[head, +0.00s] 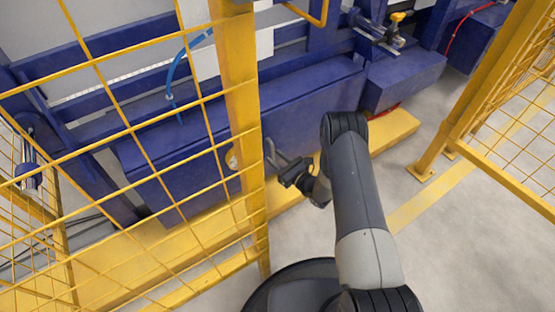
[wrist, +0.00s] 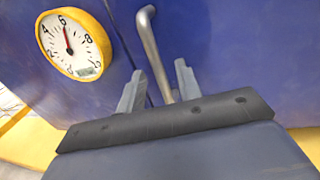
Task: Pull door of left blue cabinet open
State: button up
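The left blue cabinet (head: 310,105) is a long, low blue box behind the yellow mesh fence in the head view. Its front fills the wrist view as a blue surface (wrist: 225,50). A bent grey metal handle (wrist: 150,45) stands on this front. My gripper (head: 279,160) is at the cabinet front, just right of the yellow fence post. In the wrist view my gripper (wrist: 158,78) has its two grey fingers apart, with the lower part of the handle between them. I cannot tell whether either finger touches it. The cabinet front appears closed.
A round yellow gauge (wrist: 70,42) sits left of the handle. The yellow fence post (head: 240,110) and mesh stand close left of my gripper. Another blue box (head: 405,80) is to the right. Another yellow post (head: 470,95) stands further right, with open grey floor (head: 410,155) between.

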jog(key=c, duration=0.7)
grip_shut()
jog(key=shift+s, duration=0.1)
